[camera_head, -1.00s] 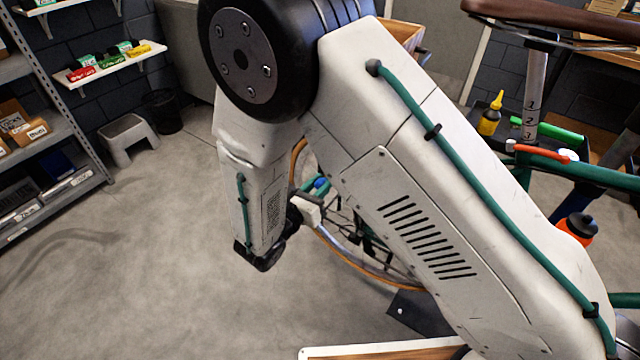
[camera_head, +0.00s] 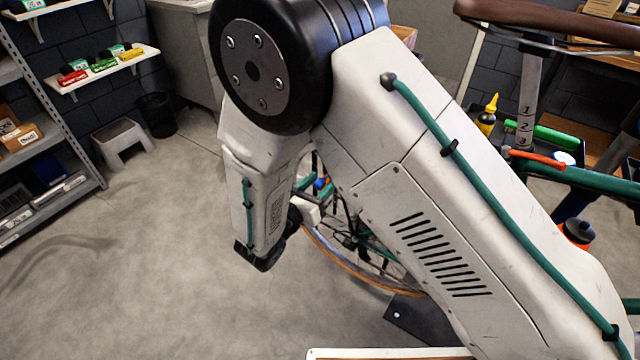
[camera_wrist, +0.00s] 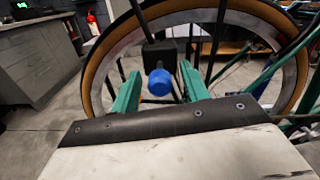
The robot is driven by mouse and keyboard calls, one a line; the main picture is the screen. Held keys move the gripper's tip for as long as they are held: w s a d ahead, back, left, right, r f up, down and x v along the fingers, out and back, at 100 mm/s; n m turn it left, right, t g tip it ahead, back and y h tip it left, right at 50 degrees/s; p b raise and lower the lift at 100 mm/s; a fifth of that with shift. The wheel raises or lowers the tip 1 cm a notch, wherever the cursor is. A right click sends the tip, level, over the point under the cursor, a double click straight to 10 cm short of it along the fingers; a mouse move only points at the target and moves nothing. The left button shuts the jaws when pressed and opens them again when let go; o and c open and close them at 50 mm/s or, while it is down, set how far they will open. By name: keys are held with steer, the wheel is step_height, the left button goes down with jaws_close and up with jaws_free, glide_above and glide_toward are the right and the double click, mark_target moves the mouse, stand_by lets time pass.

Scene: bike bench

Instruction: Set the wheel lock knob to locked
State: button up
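The wheel lock knob (camera_wrist: 160,82) is round and blue, in front of a black block (camera_wrist: 160,55) by the bicycle wheel in the wrist view. A small piece of blue also shows beside my arm in the head view (camera_head: 320,183). My gripper (camera_wrist: 160,72) has two green fingers, spread apart, with the knob between them in the picture. Gaps show on both sides of the knob, so the gripper is open and holds nothing. I cannot tell how far the knob is in depth from the fingertips. The knob's setting cannot be read.
The bicycle wheel (camera_wrist: 92,75) with its tan tyre stands behind the knob, with dark bars close around it. A dark plate (camera_head: 420,318) lies near the wheel's bottom. A grey step stool (camera_head: 122,140) and shelves stand at the left.

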mark_target(316, 187)
steer(key=v, duration=0.7)
steer(key=shift+s+a, duration=0.3)
steer(key=shift+s+a+f, duration=0.1)
steer(key=shift+s+a, duration=0.15)
steer(key=c, duration=0.6)
steer(key=shift+t+y, duration=0.4)
steer(key=shift+y, duration=0.1)
steer(key=v, duration=0.4)
steer(key=a+v, duration=0.1)
steer(key=v, duration=0.1)
steer(key=shift+w+a, duration=0.1)
steer(key=shift+w, duration=0.3)
jaws_close()
steer(key=shift+m+g+h, duration=0.4)
steer(key=shift+m+h, duration=0.1)
steer(key=shift+m, duration=0.4)
steer(key=x, duration=0.6)
steer(key=d+x, duration=0.1)
steer(key=x, duration=0.3)
steer(key=shift+s+d, duration=0.1)
steer(key=shift+s, duration=0.15)
